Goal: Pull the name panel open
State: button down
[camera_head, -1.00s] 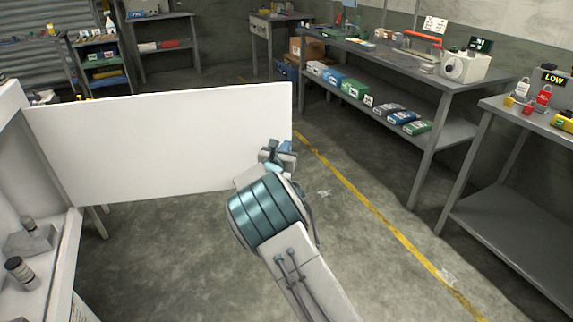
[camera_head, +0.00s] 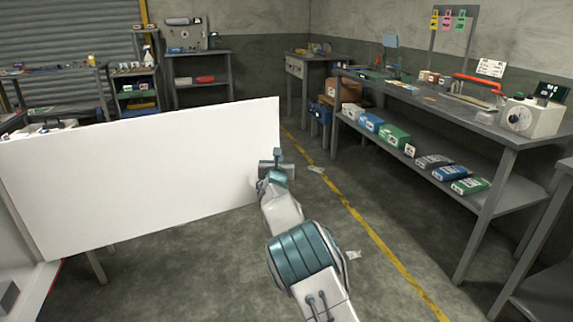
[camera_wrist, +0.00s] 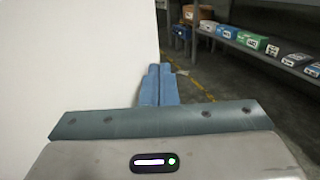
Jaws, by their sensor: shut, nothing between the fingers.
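The name panel (camera_head: 140,170) is a large plain white board. It stands out from a white cabinet at the left edge of the head view, swung well open. No writing shows on the face towards me. My gripper (camera_head: 277,157) is at the panel's free right edge, near its lower half. In the wrist view the gripper's blue fingers (camera_wrist: 158,86) are together and empty. The white panel (camera_wrist: 75,60) fills the left of that view, close beside the fingers. I cannot tell whether they touch it.
A long grey workbench (camera_head: 430,105) with a lower shelf of boxes (camera_head: 395,137) runs along the right. A yellow floor line (camera_head: 365,225) passes in front of it. Shelves stand at the back. The grey floor (camera_head: 190,280) between panel and bench is mostly clear.

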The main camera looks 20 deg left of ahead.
jog(key=shift+w+a, duration=0.2)
jog(key=shift+a, duration=0.05)
jog(key=shift+b, duration=0.3)
